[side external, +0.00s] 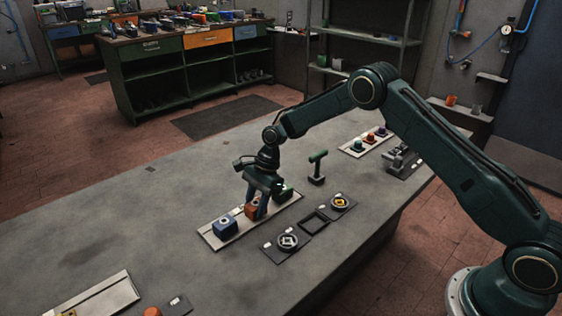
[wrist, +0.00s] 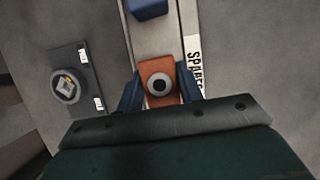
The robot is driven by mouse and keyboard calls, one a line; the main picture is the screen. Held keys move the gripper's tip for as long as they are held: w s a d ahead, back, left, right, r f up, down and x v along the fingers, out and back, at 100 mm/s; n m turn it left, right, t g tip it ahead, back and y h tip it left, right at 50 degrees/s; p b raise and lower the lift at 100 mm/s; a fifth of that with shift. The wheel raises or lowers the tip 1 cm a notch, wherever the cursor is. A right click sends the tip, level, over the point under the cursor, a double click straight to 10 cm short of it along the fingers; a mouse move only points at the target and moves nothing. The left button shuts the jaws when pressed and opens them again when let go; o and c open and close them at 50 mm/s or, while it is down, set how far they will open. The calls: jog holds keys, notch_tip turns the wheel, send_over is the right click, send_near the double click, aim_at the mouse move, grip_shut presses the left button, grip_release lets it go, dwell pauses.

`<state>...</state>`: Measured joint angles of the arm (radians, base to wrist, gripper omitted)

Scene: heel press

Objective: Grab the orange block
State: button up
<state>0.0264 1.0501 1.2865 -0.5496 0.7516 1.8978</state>
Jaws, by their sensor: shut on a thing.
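The orange block (side external: 251,211) sits on a pale strip (side external: 212,237) on the grey table, between a blue block (side external: 225,226) and a green block (side external: 283,190). The block's lower part is hidden by the fingers in the side view.
Dark square plates, two with round emblems (side external: 288,242) (side external: 340,202), lie in front of the strip. A green T-shaped handle (side external: 317,167) stands behind them. Another strip with small coloured knobs (side external: 371,138) is at the back right. The left of the table is mostly clear.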

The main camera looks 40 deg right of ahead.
aim_at(256, 204)
jog(key=shift+r, duration=0.15)
notch_tip(256, 204, up, 20)
dwell(0.8)
jog(key=shift+f, duration=0.2)
dwell(0.4)
